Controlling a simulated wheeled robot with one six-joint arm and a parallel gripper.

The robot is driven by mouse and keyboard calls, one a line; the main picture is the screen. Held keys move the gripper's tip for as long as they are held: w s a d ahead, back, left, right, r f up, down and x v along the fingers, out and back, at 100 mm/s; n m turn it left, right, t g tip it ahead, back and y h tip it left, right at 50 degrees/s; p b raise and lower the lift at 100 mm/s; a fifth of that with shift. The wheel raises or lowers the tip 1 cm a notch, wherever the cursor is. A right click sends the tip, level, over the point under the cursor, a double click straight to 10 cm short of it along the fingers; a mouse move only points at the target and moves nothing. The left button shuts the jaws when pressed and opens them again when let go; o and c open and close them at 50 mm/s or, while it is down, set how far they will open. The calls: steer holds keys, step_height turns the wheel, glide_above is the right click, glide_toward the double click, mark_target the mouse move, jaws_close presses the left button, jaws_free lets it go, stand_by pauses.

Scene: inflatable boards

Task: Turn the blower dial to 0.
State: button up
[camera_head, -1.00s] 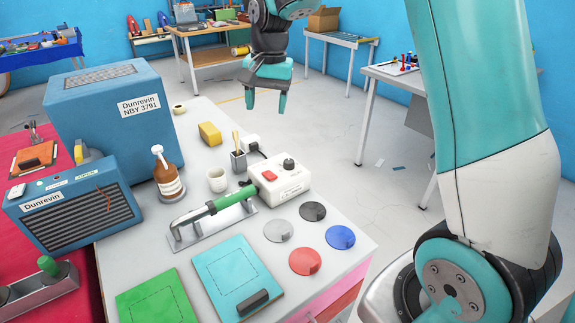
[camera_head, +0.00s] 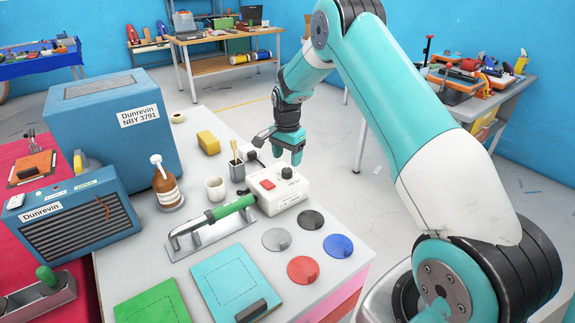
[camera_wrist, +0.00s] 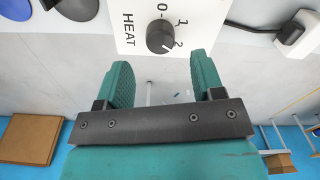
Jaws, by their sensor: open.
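The white control box (camera_head: 279,189) stands on the grey bench, with a red switch (camera_head: 268,184) and a dark round dial (camera_head: 287,173) on top. In the wrist view the dial (camera_wrist: 160,37) sits among the numbers 0, 1 and 2, beside the word HEAT; its pale mark seems to point near 2. My gripper (camera_head: 287,156) is over the dial's end of the box, fingers down. In the wrist view its teal fingers (camera_wrist: 160,60) are apart and empty. The dial shows beyond their tips, apparently untouched.
A green-handled tool (camera_head: 229,208) on a metal stand lies in front of the box. Coloured discs (camera_head: 303,270) lie in front. Free air is to the right.

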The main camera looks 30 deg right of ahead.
mark_target(287, 170)
steer(key=shift+f+p, duration=0.35)
steer(key=shift+f, duration=2.05)
steer(key=c, duration=0.9)
